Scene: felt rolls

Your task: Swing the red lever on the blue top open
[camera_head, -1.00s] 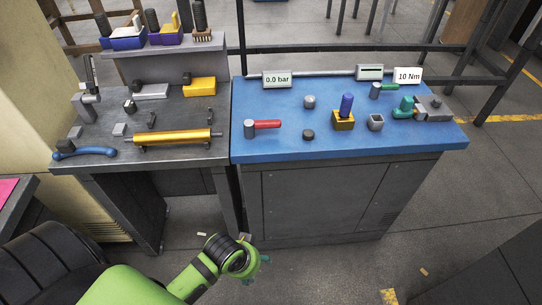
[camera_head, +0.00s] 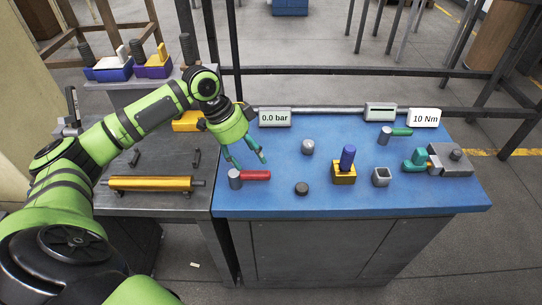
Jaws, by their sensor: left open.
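The red lever (camera_head: 256,175) lies on the blue top (camera_head: 300,200) near its left edge. It points right from a grey round pivot post (camera_head: 235,178). My left gripper (camera_head: 246,160) is open, with its fingers pointing down just above and behind the lever and post. I cannot tell whether a fingertip touches the lever. Nothing is between the fingers that I can make out. My right gripper is out of view.
A gauge reading 0.0 bar (camera_head: 275,117) stands behind the gripper. A green lever (camera_head: 400,131), a yellow block with a blue handle (camera_head: 344,170), a grey knob (camera_head: 302,188) and a grey vise (camera_head: 450,160) share the blue top. A yellow roll (camera_head: 150,183) lies on the left bench.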

